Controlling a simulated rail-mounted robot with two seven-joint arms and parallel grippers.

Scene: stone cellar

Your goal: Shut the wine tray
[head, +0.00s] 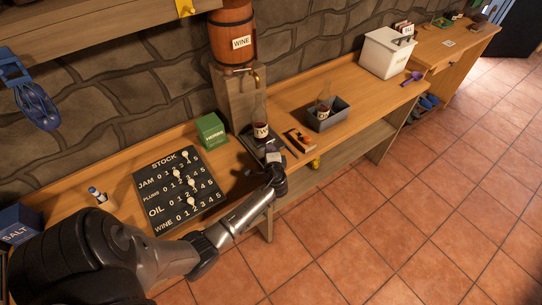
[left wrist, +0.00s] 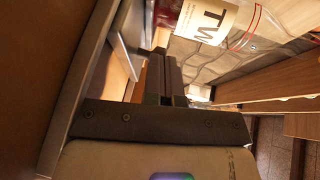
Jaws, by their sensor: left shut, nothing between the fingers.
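A dark tray (head: 248,139) sits on the bench in front of the stone block under the barrel marked WINE (head: 231,45). A clear bottle with a white label (head: 261,130) stands upright on it. My left gripper (head: 274,158) is shut and empty at the tray's front side; I cannot tell if it touches the tray. In the left wrist view, the dark fingers (left wrist: 172,80) are together, and the bottle's label (left wrist: 211,20) shows close beyond them. The gripper hides part of the tray's front. My right gripper is not in view.
A wooden block (head: 299,140) and a grey bin with a bottle (head: 340,115) lie right of the tray. A green box (head: 211,131) and a black stock board (head: 158,205) lie left. A white box (head: 379,55) stands farther back. The tiled floor in front is clear.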

